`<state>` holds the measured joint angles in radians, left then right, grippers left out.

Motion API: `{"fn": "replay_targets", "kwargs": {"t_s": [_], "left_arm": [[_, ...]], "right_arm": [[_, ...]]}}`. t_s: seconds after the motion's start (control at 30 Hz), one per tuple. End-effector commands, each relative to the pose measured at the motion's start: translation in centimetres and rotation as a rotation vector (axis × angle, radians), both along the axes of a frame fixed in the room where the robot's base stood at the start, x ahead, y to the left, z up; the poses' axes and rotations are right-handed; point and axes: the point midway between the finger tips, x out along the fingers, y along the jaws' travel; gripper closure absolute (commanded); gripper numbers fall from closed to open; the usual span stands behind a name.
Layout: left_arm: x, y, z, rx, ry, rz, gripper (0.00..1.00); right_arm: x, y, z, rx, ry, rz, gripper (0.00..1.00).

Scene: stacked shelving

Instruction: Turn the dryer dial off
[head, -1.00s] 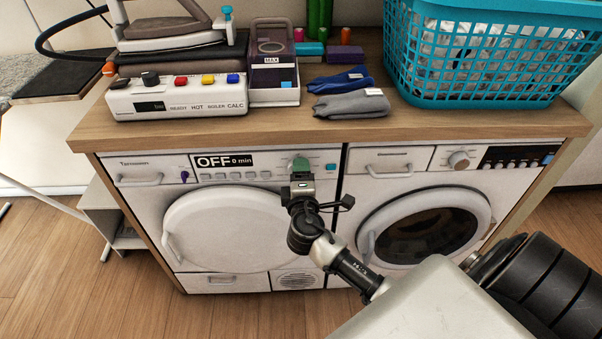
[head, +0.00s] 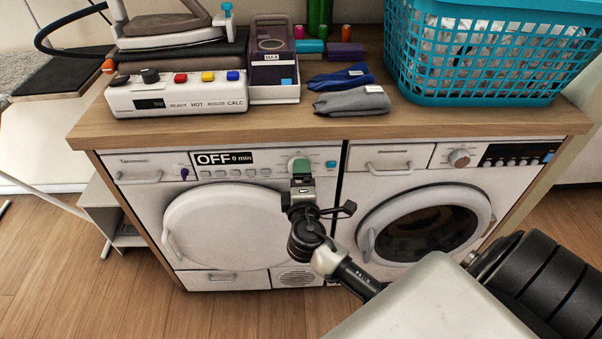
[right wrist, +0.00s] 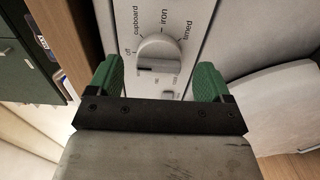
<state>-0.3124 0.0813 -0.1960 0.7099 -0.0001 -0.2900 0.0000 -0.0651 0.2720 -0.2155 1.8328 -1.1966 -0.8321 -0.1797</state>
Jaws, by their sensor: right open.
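The dryer (head: 222,228) is the left white machine under the wooden top, with its round door shut. Its display (head: 224,159) reads OFF 0 min. Its dial (head: 299,163) is at the right of the panel. In the right wrist view the silver dial (right wrist: 160,52) has the words off, cupboard, iron and timed around it; I cannot tell exactly where it points. My right gripper (head: 302,181) is open in front of the panel, just below the dial. In the wrist view its green fingers (right wrist: 157,80) stand left and right of the dial, with gaps. My left gripper is out of view.
A washing machine (head: 422,222) with its own knob (head: 459,158) stands on the right. On the wooden top (head: 250,126) are a steam station (head: 178,97), folded cloths (head: 352,101) and a teal basket (head: 480,96). The floor in front at the left is clear.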

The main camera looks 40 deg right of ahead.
Motion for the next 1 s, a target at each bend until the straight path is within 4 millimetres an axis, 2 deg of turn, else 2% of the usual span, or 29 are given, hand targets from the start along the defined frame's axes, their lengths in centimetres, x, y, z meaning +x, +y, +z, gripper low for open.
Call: {"fn": "replay_targets", "kwargs": {"t_s": [0.2,0.4,0.6,1.0], "left_arm": [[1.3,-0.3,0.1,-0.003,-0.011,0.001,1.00],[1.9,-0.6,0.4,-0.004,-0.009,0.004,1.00],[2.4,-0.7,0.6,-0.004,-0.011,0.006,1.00],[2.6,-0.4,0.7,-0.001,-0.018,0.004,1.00]], "right_arm": [[-4.0,2.5,-0.2,0.003,0.004,0.001,0.20],[-6.5,4.0,-0.2,0.002,0.003,0.000,0.20],[-7.3,4.5,-0.1,0.001,0.002,0.000,0.20],[-7.3,4.5,-0.1,0.001,0.002,0.000,0.20]]}}
